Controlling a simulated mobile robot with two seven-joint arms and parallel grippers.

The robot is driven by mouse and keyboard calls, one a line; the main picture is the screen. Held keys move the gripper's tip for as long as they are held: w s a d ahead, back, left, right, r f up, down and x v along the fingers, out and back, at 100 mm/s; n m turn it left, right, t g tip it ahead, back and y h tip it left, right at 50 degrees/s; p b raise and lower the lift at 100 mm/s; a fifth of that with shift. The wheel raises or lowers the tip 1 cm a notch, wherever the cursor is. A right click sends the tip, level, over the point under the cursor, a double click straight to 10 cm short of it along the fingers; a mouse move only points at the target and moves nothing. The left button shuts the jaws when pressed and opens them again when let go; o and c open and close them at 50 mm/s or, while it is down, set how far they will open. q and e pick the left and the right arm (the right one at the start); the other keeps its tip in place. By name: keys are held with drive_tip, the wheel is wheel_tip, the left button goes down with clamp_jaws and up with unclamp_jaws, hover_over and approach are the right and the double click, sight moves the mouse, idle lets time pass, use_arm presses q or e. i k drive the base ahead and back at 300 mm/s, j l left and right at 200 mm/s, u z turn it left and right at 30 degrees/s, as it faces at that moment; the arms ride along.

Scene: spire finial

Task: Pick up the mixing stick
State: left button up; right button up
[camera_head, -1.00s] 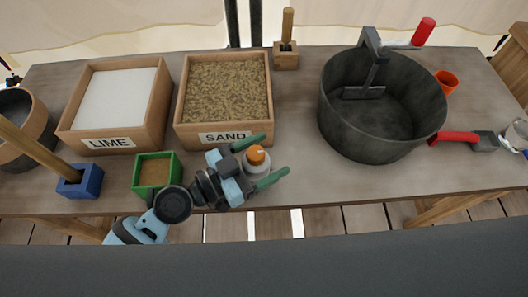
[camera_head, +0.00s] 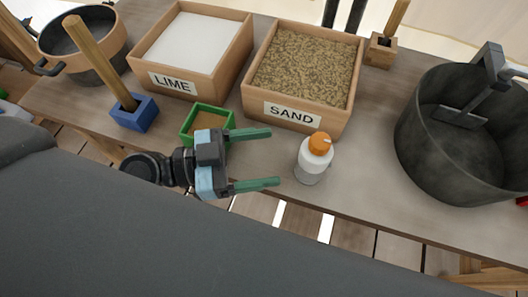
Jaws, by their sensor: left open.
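A long wooden stick (camera_head: 97,62), which looks like the mixing stick, stands tilted in a blue block (camera_head: 134,114) at the left of the table. Its lower end is hidden inside the block. My left gripper (camera_head: 272,158) is open and empty near the table's front edge, right of the blue block and apart from the stick. Its green fingers point right, toward a white bottle with an orange cap (camera_head: 311,165) just beyond the fingertips. My right gripper is not in view.
The LIME box (camera_head: 170,84) and SAND box (camera_head: 290,116) stand behind. A round pot (camera_head: 98,70) is at the back left, a large dark pot (camera_head: 440,150) at the right. A wooden holder (camera_head: 381,52) stands behind.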

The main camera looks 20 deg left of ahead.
sight(74, 25)
drive_tip(key=u, duration=1.5)
